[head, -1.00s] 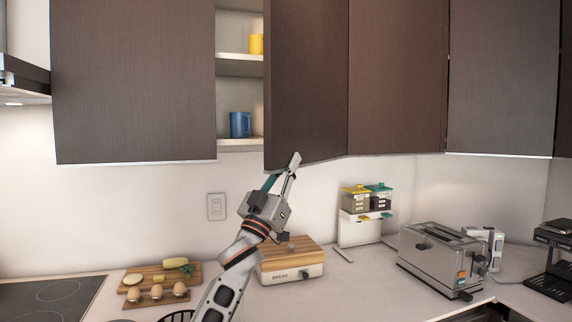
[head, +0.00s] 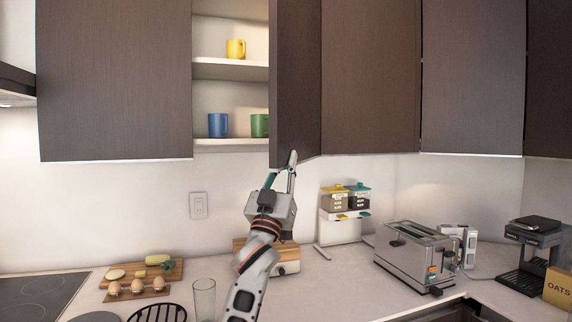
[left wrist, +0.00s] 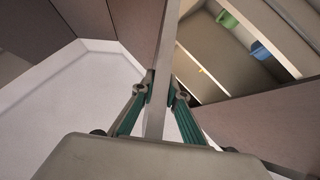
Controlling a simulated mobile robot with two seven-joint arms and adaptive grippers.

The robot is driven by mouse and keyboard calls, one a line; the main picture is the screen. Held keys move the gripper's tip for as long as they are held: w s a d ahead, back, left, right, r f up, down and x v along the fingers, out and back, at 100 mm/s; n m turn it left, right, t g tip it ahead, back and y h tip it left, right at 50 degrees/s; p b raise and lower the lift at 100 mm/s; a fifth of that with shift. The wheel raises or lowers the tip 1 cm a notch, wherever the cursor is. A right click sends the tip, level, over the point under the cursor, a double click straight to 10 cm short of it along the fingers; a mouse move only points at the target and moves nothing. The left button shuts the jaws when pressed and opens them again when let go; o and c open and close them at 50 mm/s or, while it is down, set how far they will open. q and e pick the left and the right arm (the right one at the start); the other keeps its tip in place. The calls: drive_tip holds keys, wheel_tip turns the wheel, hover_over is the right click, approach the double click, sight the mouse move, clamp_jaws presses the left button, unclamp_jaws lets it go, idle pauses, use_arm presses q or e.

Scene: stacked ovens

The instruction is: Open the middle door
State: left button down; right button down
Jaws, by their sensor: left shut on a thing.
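The middle door (head: 296,80) is a dark brown wall-cabinet door, swung partly open and seen at a steep angle. My left gripper (head: 288,165) is at its lower edge in the head view. In the left wrist view, the fingers (left wrist: 160,90) are shut on the thin edge of the door (left wrist: 164,70), one finger on each side. The open cabinet shows shelves with a yellow mug (head: 236,49), a blue mug (head: 218,125) and a green mug (head: 260,125). My right gripper is not in view.
Closed dark doors flank it at left (head: 115,80) and right (head: 370,80).

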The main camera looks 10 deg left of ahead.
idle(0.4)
use_arm(q)
drive_tip(key=c, duration=2)
unclamp_jaws()
drive_tip(key=v, duration=1.2)
